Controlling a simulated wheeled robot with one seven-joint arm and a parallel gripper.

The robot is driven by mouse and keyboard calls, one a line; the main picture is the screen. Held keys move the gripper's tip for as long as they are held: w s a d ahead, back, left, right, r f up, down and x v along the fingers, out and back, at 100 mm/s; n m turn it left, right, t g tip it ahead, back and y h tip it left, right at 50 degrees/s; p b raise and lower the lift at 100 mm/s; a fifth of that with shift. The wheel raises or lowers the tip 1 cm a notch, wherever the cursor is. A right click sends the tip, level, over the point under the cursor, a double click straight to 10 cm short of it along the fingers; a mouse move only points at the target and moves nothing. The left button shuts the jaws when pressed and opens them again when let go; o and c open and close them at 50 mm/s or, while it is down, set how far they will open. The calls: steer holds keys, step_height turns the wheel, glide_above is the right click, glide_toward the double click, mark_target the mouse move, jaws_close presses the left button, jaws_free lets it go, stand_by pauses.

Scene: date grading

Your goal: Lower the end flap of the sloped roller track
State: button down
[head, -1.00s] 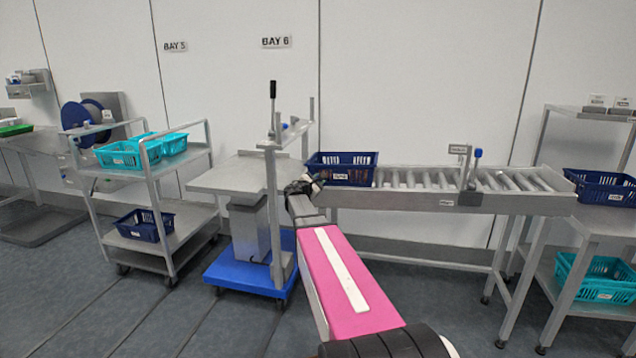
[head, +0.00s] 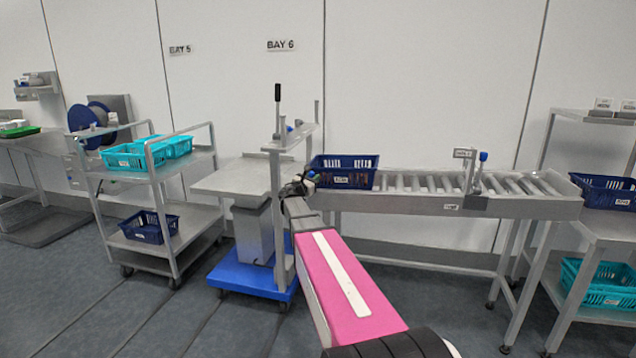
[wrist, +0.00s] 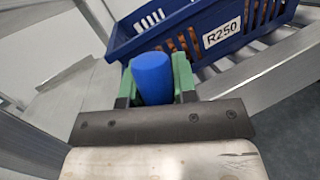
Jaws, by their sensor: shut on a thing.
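The sloped roller track (head: 450,204) runs from the middle to the right in the head view. My gripper (head: 298,187) is at its left end, beside a navy crate (head: 333,179) resting on the rollers there. In the wrist view, my green fingers (wrist: 157,78) are shut on a blue rounded knob (wrist: 153,76). The crate, labelled R250 (wrist: 222,34), is just beyond the knob. The end flap cannot be made out clearly; my arm and gripper hide much of that end of the track.
A steel table on a blue wheeled base (head: 236,272) stands left of the track end, with an upright lever post near my arm. A trolley (head: 160,240) with teal and navy crates is farther left. A shelf rack (head: 590,228) stands at the right. The floor in front is clear.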

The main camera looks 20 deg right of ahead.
steer(key=w+a+f+n+t+y, duration=0.1)
steer(key=a+n, duration=0.3)
steer(key=n, duration=0.4)
steer(key=w+a+f+n+t+y, duration=0.2)
steer(key=w+a+n+t, duration=0.2)
steer(key=n, duration=0.4)
steer(key=shift+w+a+t, duration=0.25)
steer(key=shift+w+t, duration=0.05)
steer(key=shift+f, duration=0.1)
steer(key=c, duration=1.2)
jaws_free()
steer(key=shift+a, duration=0.1)
steer(key=v, duration=1)
steer(key=shift+s+f, duration=0.1)
steer(key=shift+s, duration=0.25)
